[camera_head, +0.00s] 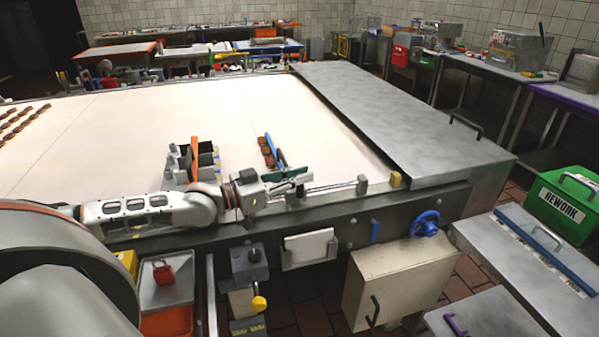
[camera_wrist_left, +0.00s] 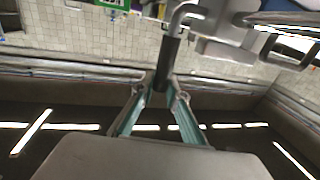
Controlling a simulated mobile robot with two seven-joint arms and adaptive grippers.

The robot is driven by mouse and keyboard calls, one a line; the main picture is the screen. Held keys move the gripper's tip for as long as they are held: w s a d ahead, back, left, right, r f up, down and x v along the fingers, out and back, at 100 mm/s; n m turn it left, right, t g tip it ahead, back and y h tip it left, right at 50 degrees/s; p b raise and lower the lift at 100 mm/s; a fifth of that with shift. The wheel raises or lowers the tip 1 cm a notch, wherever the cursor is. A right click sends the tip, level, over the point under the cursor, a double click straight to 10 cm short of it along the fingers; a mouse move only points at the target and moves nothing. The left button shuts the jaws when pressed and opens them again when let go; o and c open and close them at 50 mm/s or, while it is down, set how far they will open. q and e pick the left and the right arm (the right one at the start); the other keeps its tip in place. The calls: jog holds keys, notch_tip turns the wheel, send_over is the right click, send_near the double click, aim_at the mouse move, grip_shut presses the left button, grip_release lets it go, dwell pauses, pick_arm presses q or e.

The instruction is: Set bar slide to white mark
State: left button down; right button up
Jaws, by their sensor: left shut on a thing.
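My left gripper (camera_head: 298,176) reaches over the near edge of the pale belt, with teal fingers. In the left wrist view the two fingers (camera_wrist_left: 163,88) close on a dark upright handle (camera_wrist_left: 168,60), with a bent grey metal piece above it. I take this for the slide's handle. A blue bar (camera_head: 273,152) lies on the belt just beyond the gripper, with brown biscuits along its left side. A thin metal rail (camera_head: 332,187) runs right from the gripper to a grey end block (camera_head: 362,185). I cannot make out the white mark. My right gripper is not in view.
A grey holder (camera_head: 205,160) stands left of the gripper. A yellow block (camera_head: 395,179) and a large grey cover (camera_head: 400,110) lie to the right. A blue handwheel (camera_head: 426,223) and a control box (camera_head: 249,263) are on the front. The belt's middle is clear.

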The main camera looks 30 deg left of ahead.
pick_arm(q)
jog(key=shift+s+a, duration=0.3)
jog(key=shift+s, duration=0.1)
jog(key=c, duration=2)
grip_release()
jog(key=shift+v, duration=5.95)
